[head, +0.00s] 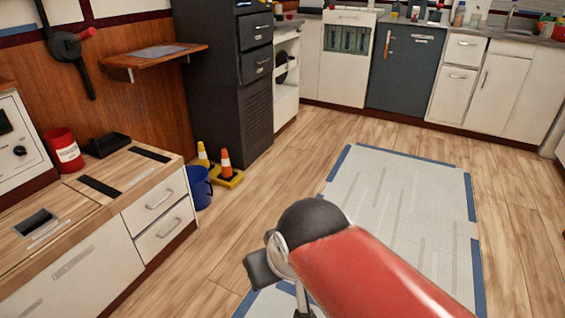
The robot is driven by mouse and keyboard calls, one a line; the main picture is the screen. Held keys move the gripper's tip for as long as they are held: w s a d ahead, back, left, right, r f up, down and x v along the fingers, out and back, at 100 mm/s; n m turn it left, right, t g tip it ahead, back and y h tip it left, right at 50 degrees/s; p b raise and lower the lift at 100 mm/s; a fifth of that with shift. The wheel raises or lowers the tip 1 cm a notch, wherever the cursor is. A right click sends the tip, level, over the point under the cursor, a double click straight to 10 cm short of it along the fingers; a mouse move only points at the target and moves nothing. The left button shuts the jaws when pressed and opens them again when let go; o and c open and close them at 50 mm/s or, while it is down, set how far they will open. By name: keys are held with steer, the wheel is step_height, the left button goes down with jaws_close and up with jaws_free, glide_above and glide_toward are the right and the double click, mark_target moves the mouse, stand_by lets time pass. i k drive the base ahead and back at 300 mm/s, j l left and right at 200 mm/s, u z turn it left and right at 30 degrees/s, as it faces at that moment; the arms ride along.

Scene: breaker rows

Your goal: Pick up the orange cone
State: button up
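The orange cone (226,162) has a white band and stands upright on the floor at left centre, on a yellow base. It is beside the dark cabinet. A yellow cone with a white band (203,155) stands just left of it, partly hidden behind a blue bucket (198,188). My red arm link and its dark joint fill the lower middle of the head view, well apart from the cone. I cannot make out gripper fingers in this view.
A wooden-topped counter with drawers (161,200) stands at left, close to the bucket. A tall dark cabinet (232,95) stands behind the cones. A pale mat with blue edges (415,200) lies at right. Wood floor (275,185) is clear between mat and cones.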

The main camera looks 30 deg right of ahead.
mark_target(227, 174)
steer(key=z, duration=0.25)
steer(key=i+z, duration=0.15)
steer(key=i, duration=1.45)
steer(key=i+z, duration=0.1)
steer(key=i, duration=1.55)
